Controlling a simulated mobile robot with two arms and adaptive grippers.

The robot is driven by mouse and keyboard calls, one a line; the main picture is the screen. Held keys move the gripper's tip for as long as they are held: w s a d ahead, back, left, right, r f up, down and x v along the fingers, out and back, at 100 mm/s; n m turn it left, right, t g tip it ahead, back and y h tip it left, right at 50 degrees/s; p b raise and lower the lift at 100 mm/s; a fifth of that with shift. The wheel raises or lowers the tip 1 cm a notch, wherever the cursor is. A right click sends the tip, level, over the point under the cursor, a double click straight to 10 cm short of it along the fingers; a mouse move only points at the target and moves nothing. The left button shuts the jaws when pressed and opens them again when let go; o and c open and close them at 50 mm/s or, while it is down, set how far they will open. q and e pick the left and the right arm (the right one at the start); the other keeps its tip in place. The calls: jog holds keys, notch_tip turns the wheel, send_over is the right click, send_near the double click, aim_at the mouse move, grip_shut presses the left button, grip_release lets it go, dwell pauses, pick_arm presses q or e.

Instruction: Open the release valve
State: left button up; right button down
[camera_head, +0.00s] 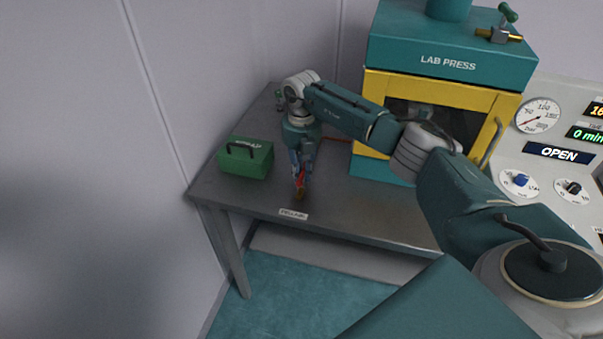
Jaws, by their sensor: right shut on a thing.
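The teal and yellow lab press (445,63) stands at the back right of the table. A brass valve with a green handle (505,26) sits on its top; I cannot tell whether this valve is open. My right gripper (300,176) points down over the table's front left part, far to the left of and below that valve. It is shut on a small red and brown item (300,192), mostly hidden by the fingers. My left gripper is out of view.
A green box with a dark handle (246,158) stands left of my right gripper on the grey table (355,207). A label plate (293,214) lies at the front edge. A control panel (559,153) with a gauge and an OPEN display stands at right. My right arm partly covers the press.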

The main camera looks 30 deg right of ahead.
jog(key=shift+r, duration=0.1)
jog(key=c, duration=1.7)
grip_release()
jog(key=shift+o, duration=0.2)
notch_tip(320, 180, up, 12)
